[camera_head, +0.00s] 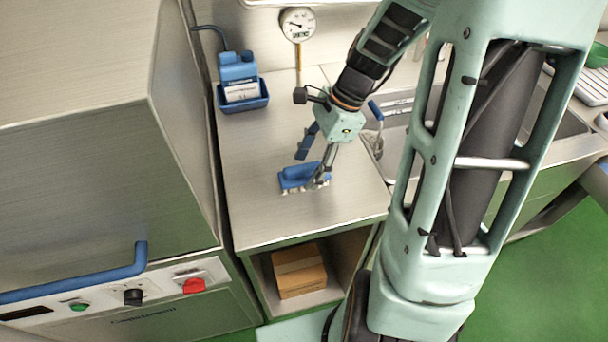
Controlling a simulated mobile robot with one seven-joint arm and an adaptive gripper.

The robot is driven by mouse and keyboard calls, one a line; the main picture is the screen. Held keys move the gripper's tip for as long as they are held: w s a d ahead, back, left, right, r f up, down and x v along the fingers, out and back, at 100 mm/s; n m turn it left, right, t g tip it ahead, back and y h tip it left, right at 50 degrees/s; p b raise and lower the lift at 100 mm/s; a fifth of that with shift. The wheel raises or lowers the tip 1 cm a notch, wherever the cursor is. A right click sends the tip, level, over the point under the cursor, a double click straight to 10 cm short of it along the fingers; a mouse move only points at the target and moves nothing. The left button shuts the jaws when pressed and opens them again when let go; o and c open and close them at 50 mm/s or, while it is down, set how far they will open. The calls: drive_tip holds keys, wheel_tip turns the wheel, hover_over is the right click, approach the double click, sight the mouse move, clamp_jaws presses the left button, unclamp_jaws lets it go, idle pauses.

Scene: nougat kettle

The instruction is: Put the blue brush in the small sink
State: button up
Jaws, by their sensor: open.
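The blue brush (299,176) lies on the steel counter (250,190), with pale bristles showing along its lower edge. My gripper (311,169) is open just above the brush, with one finger behind it and the other over its right end. I cannot tell whether either finger touches it. A sink area (396,108) lies right of the counter, largely hidden by my arm. More of a basin (541,116) shows beyond my arm. I cannot tell which basin is the small sink.
A blue bottle (238,68) stands in a blue tray (250,101) at the counter's back left. A dial gauge (298,24) is behind it. A steel machine (90,190) with a blue handle stands at left. A cardboard box (299,270) sits on the shelf below.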

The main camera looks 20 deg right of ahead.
drive_tip(key=shift+x, duration=1.35)
drive_tip(key=shift+w, duration=0.1)
drive_tip(key=c, duration=1.5)
drive_tip(key=shift+o, duration=0.2)
drive_tip(key=shift+r, duration=0.1)
